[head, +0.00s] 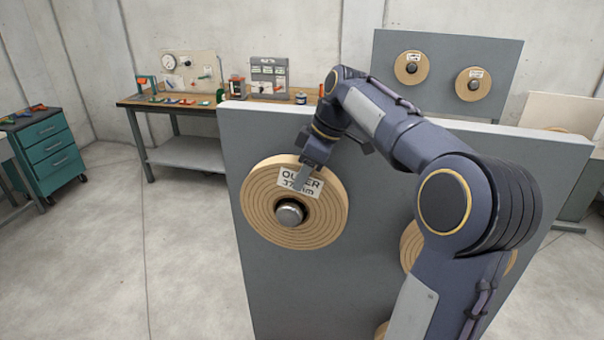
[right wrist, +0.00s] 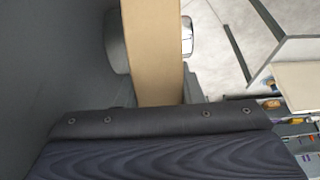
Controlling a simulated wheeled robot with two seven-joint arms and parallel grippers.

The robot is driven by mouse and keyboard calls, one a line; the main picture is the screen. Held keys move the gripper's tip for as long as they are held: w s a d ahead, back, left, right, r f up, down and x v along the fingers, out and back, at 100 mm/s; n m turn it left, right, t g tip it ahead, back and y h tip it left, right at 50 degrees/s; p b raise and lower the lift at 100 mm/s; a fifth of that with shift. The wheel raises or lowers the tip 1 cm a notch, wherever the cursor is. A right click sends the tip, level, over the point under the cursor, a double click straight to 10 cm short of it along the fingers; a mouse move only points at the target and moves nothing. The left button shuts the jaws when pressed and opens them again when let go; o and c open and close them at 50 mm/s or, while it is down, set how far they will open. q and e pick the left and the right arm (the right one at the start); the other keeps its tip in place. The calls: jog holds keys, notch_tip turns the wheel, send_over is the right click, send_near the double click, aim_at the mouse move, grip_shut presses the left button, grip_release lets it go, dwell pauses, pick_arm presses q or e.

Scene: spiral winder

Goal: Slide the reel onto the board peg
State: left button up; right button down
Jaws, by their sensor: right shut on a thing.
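The wooden reel (head: 262,205), ringed with grooves and labelled "OUTER", is upright at the upper left of the large grey board (head: 285,290). The silver tip of the board peg (head: 290,213) shows through its centre hole. My right gripper (head: 303,178) is shut on the reel's upper rim, one finger over the label. My left gripper is out of view.
More wooden reels (head: 411,245) are on the board, partly behind my right arm. A second board (head: 440,90) with two reels stands behind. A workbench (head: 185,108) with tools and a teal drawer cabinet (head: 50,155) are at the back left. The floor at left is clear.

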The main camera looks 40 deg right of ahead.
dwell(0.4)
jog(key=c, duration=0.9)
grip_release()
jog(key=shift+f, duration=0.25)
jog(key=v, duration=0.8)
